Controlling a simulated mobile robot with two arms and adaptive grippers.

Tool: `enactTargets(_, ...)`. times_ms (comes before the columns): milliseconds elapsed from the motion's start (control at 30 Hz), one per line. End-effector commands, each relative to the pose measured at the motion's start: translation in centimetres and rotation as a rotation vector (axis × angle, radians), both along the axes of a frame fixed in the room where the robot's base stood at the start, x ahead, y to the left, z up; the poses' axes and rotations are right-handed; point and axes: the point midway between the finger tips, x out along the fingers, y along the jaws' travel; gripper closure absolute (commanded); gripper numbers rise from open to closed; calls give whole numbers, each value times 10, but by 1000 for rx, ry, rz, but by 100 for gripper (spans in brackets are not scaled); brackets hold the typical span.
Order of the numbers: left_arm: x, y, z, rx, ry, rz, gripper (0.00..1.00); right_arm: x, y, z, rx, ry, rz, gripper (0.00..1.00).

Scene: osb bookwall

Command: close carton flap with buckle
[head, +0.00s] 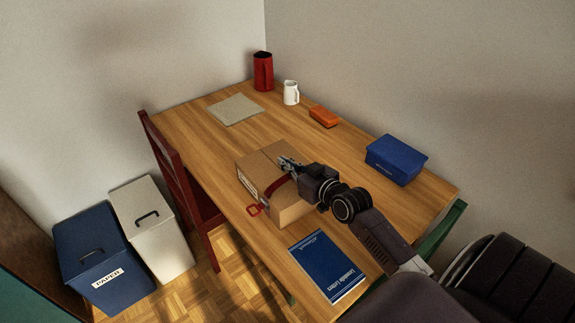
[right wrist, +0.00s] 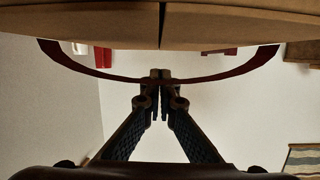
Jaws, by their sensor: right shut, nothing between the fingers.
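The brown carton (head: 293,208) stands on the table, and its top looks flat. In the right wrist view the carton (right wrist: 90,28) fills the upper edge, with a dark seam between two flap halves. A dark red strap (head: 272,190) lies over the carton, with a red buckle (head: 254,210) hanging at its left side. In the right wrist view the strap (right wrist: 238,68) bows away from the carton behind the fingertips. My right gripper (head: 284,162) is over the carton top, shut and empty; its fingertips (right wrist: 160,76) overlap the strap, contact unclear. My left gripper is out of view.
A blue book (head: 326,265) lies near the front edge of the table (head: 185,125). A blue box (head: 396,158), orange block (head: 324,116), white jug (head: 291,93), red container (head: 263,72) and grey mat (head: 236,109) lie farther back. A dark red chair (head: 175,170) stands left.

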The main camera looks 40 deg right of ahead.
Motion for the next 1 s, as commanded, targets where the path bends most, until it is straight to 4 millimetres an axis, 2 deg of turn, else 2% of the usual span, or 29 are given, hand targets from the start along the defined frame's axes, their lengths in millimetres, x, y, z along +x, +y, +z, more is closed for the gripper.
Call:
enactTargets(33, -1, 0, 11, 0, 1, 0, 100, 0, 0, 13, -1, -2, 0, 100)
enactTargets(67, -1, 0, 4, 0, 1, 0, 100, -9, 0, 6, 0, 0, 0, 100)
enactTargets(300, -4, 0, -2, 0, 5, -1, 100, -53, -1, 19, -3, -5, 1, 100)
enactTargets(500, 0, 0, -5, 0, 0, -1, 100, -80, -2, 27, -1, -7, 0, 100)
enactTargets(700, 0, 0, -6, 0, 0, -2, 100, -93, -2, 31, -1, -8, -1, 100)
enactTargets(1000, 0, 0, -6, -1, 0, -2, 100, -95, -2, 33, -1, -9, -1, 100)
